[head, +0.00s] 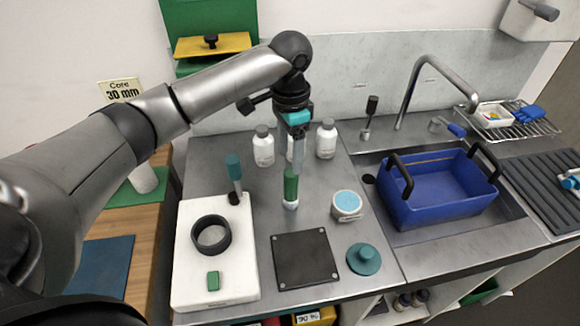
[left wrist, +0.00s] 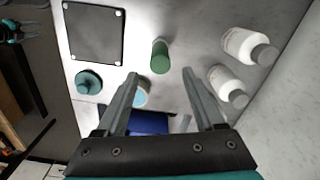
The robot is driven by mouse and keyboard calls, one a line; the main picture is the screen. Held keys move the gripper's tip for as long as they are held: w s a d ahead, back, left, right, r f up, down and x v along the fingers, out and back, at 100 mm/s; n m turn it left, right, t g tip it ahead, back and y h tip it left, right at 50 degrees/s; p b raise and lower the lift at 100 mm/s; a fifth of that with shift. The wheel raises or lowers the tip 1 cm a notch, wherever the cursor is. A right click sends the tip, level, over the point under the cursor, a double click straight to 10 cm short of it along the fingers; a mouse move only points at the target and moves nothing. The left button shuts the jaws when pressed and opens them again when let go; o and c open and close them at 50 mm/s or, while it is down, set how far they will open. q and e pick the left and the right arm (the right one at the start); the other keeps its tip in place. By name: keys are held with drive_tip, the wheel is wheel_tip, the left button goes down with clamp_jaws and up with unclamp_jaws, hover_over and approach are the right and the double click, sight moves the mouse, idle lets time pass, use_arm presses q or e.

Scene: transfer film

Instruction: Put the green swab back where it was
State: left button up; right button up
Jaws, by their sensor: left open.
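A green swab (head: 290,187) with a white lower end stands upright on the steel counter. My left gripper (head: 297,160) points down right above the swab. It is open, with a clear gap between its fingers (left wrist: 160,74), and holds nothing. I cannot tell whether a finger touches the swab. A teal-handled tool (head: 234,168) stands in a small black holder at the back of a white board (head: 190,275). My right gripper is not in view.
The white board bears a black ring (head: 211,234) and a small green block (head: 213,281). White bottles (head: 264,146) stand behind the swab. A round tub (head: 346,205), dark plate (head: 305,258) and teal lid (head: 364,258) lie in front. A blue basin (head: 440,192) sits at the sink.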

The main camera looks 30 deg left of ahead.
use_arm(q)
drive_tip(key=shift+r, duration=1.4)
